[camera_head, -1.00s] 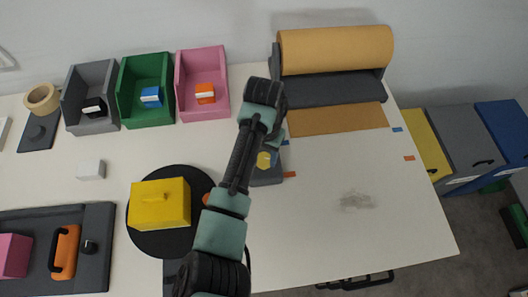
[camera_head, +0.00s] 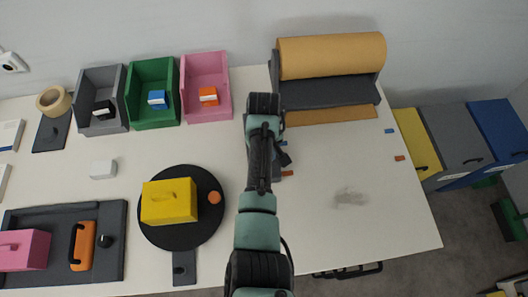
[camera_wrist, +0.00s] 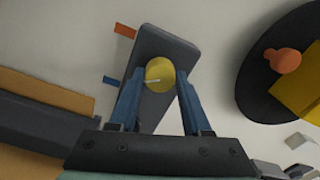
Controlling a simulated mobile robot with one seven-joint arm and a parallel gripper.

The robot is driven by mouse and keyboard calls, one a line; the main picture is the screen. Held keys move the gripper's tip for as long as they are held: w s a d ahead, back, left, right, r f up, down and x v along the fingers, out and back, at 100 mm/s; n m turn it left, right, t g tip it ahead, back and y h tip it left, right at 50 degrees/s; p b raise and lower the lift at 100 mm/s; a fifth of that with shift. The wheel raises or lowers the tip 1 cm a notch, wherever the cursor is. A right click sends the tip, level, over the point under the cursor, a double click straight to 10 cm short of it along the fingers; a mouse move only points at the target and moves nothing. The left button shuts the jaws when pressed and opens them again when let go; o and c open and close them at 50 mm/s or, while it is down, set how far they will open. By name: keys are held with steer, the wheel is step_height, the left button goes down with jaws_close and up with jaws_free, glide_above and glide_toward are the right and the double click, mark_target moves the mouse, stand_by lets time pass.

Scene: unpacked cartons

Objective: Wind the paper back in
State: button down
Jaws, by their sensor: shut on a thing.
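The paper roll (camera_head: 330,55) is a wide tan roll on a dark grey holder (camera_head: 330,93) at the back of the table. A short tan strip of paper (camera_head: 335,115) lies flat in front of the holder; part of it also shows in the wrist view (camera_wrist: 45,90). A yellow round knob (camera_wrist: 160,80) with a pale mark sits on a dark grey block (camera_wrist: 172,45) in the wrist view. My gripper (camera_wrist: 160,72) is shut on the knob, one blue finger on each side. In the head view my arm hides the knob and most of the block.
Blue (camera_head: 390,131) and orange (camera_head: 400,158) marks lie on the table right of the paper. A black turntable (camera_head: 185,240) with a yellow box (camera_head: 168,202) stands left of my arm. Three open bins, the pink one (camera_head: 205,110) nearest, stand back left.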

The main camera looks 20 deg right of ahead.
steer(key=n+p, duration=0.1)
steer(key=n, duration=0.4)
steer(key=shift+n, duration=0.3)
steer(key=n+p, duration=0.1)
steer(key=n, duration=0.4)
steer(key=shift+w+n, duration=0.1)
steer(key=shift+n, duration=0.2)
steer(key=shift+c, duration=1.8)
jaws_free()
steer(key=shift+r, duration=0.1)
step_height(320, 180, up, 13)
